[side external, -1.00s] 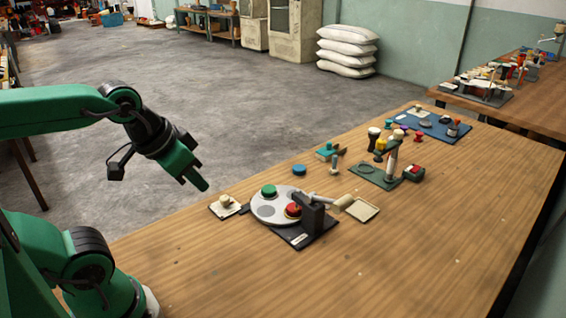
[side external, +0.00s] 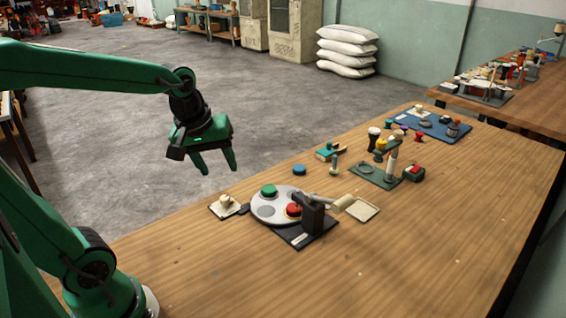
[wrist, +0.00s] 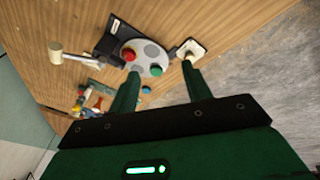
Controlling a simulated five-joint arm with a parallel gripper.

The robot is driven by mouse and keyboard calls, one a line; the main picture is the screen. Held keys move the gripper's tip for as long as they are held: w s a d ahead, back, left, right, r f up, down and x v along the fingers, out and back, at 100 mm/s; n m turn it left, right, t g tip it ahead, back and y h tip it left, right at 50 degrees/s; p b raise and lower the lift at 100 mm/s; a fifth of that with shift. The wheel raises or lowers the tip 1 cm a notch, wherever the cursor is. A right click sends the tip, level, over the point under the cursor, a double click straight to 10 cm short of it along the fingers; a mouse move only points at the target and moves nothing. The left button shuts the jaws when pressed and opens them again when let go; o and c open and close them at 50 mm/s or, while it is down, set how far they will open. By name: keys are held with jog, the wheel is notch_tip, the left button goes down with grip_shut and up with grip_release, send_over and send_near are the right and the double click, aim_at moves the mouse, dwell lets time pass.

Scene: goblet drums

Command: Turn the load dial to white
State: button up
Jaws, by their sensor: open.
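A round light-grey disc (side external: 283,198), which looks like the load dial, sits on a dark base (side external: 308,238) at the table's near left. It carries a green piece (side external: 269,191), a red piece (side external: 293,210) and darker grey round spots. Beside it is a small white plate (side external: 229,212) with a cream knob on it. My gripper (side external: 218,165) hangs above and behind the disc, open and empty, fingers pointing down. In the wrist view the disc (wrist: 151,48) lies beyond my fingertips (wrist: 160,75), apart from them. I see no white piece on the disc.
A dark upright block (side external: 313,212) with a cream-headed lever stands at the disc's right, near a cream tray (side external: 363,209). A blue piece (side external: 299,169) lies behind. Several coloured pieces and a green stand (side external: 370,176) are farther right. The table's front is clear.

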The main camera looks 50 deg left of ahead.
jog(key=w+a+f+n+g, duration=0.2)
jog(key=w+a+f+n, duration=0.35)
jog(key=n, duration=0.25)
jog(key=n+g, duration=0.1)
jog(key=n, duration=0.7)
send_near(224, 198)
jog(key=shift+w+f+h, duration=0.15)
jog(key=shift+w+h, duration=0.1)
jog(key=shift+h, duration=0.05)
jog(key=shift+w+a+f+n+g, duration=0.1)
jog(key=shift+a+f+n+g, duration=0.3)
jog(key=shift+n, duration=0.2)
jog(key=shift+d, duration=0.1)
jog(key=shift+f, duration=0.1)
jog(key=shift+f, duration=3.8)
jog(key=shift+c, duration=0.4)
jog(key=c, duration=0.9)
